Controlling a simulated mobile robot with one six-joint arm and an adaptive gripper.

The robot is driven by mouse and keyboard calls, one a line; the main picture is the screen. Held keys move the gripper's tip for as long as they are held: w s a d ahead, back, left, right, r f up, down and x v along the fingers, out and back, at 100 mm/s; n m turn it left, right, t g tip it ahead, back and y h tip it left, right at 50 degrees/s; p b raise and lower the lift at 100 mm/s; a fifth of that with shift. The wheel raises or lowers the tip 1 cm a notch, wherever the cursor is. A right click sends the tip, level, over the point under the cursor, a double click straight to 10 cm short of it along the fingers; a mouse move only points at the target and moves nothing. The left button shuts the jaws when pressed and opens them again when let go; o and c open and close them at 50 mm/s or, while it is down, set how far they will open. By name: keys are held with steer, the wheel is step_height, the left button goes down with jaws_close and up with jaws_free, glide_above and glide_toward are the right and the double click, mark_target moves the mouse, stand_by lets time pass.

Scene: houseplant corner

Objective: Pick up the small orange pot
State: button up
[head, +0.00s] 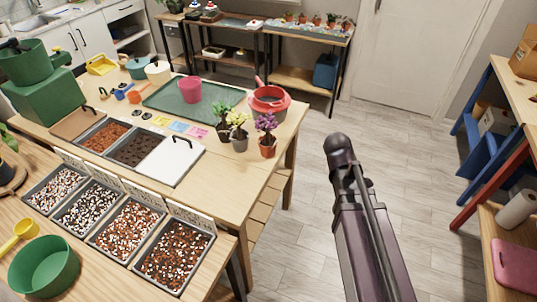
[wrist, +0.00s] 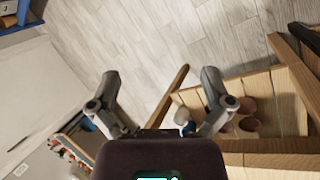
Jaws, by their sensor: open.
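An orange-red pot (head: 268,149) with a purple-flowered plant stands at the right front corner of the wooden table in the head view. Several other small orange pots (head: 316,20) with plants stand on the back bench. I cannot tell which one the task means. My gripper (wrist: 161,78) is open and empty in the wrist view, its two fingers spread over bare floor. Beyond the right finger, several brownish round pots (wrist: 249,106) rest on a slatted wooden shelf, partly hidden by wood and the finger. The gripper is apart from every pot.
The wooden table (head: 285,118) holds a green mat (head: 160,101), a pink pot (head: 189,90), a red container (head: 269,101) and soil bins. Trays of pebbles (head: 127,224) stand in front. A shelf unit (head: 490,215) is at right. The floor (head: 300,200) between is clear.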

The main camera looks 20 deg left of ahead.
steer(key=w+a+f+n+t+h+b, duration=0.1)
steer(key=a+n+t+b, duration=0.3)
steer(key=a, duration=0.5)
steer(key=w+a+n+t+h+b, duration=0.1)
steer(key=w+a+n, duration=0.1)
steer(key=a+n, duration=0.55)
steer(key=n+t+y+b, duration=0.1)
steer(key=n+t+b, duration=0.35)
steer(key=n, duration=0.35)
glide_toward(263, 151)
steer(key=shift+s+f+t, duration=0.15)
steer(key=shift+f+t, duration=0.05)
steer(key=shift+t, duration=0.05)
steer(key=b+x, duration=0.2)
steer(key=x, duration=0.5)
steer(key=shift+a+f, duration=0.1)
steer(key=shift+f, duration=0.05)
steer(key=shift+b+x, duration=0.4)
steer(key=shift+x, duration=0.4)
